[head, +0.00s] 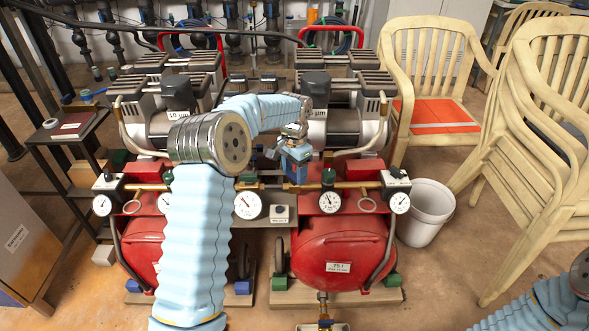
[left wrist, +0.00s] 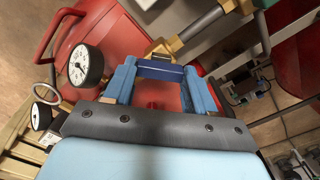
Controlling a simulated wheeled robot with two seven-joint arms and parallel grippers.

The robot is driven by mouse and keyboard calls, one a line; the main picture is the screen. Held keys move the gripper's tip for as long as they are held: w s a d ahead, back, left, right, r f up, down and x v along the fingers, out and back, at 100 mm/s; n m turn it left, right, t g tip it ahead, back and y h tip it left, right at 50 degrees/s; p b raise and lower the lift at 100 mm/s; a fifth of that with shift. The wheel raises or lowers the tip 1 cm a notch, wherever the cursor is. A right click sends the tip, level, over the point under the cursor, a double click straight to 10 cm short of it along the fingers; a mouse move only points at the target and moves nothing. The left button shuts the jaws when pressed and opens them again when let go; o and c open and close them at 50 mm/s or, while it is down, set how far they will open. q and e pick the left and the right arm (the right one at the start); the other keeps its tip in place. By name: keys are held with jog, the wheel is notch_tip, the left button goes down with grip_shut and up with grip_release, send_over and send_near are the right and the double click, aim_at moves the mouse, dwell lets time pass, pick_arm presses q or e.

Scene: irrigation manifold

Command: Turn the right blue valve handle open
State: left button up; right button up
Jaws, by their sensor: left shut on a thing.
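The blue valve handle (left wrist: 160,71) shows in the left wrist view as a dark blue bar between my left fingers. It sits beside a brass fitting (left wrist: 160,48) on the pipe. My left gripper (left wrist: 160,88) is shut on the handle, one light blue finger on each side of it. In the head view my left gripper (head: 296,165) is at the brass pipe above the right red tank (head: 343,245). There the fingers cover much of the handle, and its exact angle is hard to tell. My right gripper is out of view; only part of its arm shows at the lower right.
Pressure gauges (head: 329,201) line the brass pipe close to the gripper. Two compressors with red tanks stand side by side. A white bucket (head: 426,212) and stacked cream chairs (head: 540,130) stand at right. A dark side table (head: 68,128) stands at left.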

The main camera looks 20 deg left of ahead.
aim_at(294, 175)
pick_arm(q)
jog(key=n, duration=0.5)
jog(key=shift+n, duration=2.5)
jog(key=o, duration=1)
jog(key=shift+o, duration=0.2)
notch_tip(294, 175, up, 14)
jog(key=shift+f, duration=0.15)
